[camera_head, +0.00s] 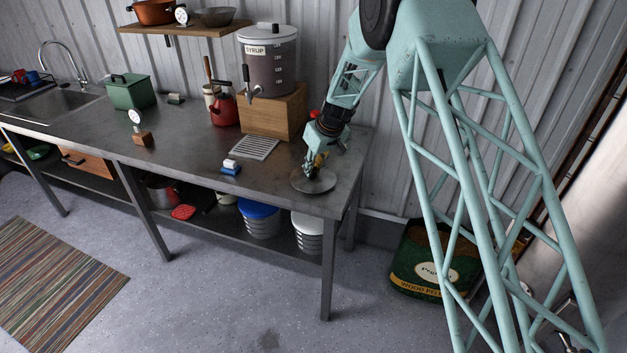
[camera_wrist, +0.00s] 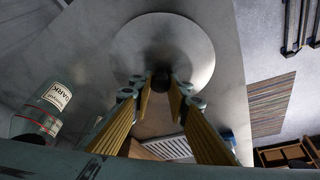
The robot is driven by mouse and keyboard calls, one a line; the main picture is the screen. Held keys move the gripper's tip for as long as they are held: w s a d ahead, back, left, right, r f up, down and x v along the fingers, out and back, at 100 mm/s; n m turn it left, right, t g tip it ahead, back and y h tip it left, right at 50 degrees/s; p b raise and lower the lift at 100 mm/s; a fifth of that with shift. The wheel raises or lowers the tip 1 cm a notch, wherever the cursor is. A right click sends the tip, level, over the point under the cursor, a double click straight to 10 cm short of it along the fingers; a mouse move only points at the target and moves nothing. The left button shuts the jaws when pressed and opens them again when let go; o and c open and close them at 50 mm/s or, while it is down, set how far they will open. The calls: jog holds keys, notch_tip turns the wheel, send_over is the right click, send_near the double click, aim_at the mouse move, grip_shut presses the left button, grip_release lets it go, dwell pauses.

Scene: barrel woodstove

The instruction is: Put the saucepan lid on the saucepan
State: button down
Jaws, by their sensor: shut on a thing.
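The saucepan lid (camera_head: 323,185), a round grey metal disc, is at the right end of the steel bench, flat and level. In the wrist view the lid (camera_wrist: 190,42) fills the top centre, with its dark knob (camera_wrist: 160,80) between my fingertips. My gripper (camera_head: 311,169) points down and is shut on that knob; its yellow-sided fingers (camera_wrist: 161,90) show in the wrist view. I cannot tell whether the lid touches the bench. A steel pot (camera_head: 163,191), perhaps the saucepan, stands on the lower shelf, partly hidden by the bench.
Buckets (camera_head: 260,218) stand below. The bench's middle front is mostly free.

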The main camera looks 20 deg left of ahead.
jog(key=shift+r, duration=0.95)
dwell(0.5)
jog(key=shift+r+p, duration=0.65)
jog(key=shift+r, duration=1.7)
jog(key=shift+d, duration=0.1)
jog(key=d+m+t+h+b, duration=0.1)
jog(key=d+m+h+b, duration=0.3)
jog(key=d, duration=2.9)
jog(key=s+d+m+b, duration=0.1)
jog(key=s+d+m, duration=0.1)
jog(key=s+d, duration=0.3)
jog(key=s+d+m, duration=0.2)
jog(key=s+d, duration=0.3)
jog(key=d, duration=0.9)
jog(key=s+d+m+b, duration=0.1)
jog(key=s+d+m, duration=0.1)
jog(key=s+d, duration=0.4)
jog(key=d, duration=0.3)
jog(key=shift+d+f+m+t+b, duration=0.2)
jog(key=shift+f+m+t+b, duration=0.1)
jog(key=shift+m+t, duration=0.1)
jog(key=shift+d, duration=0.1)
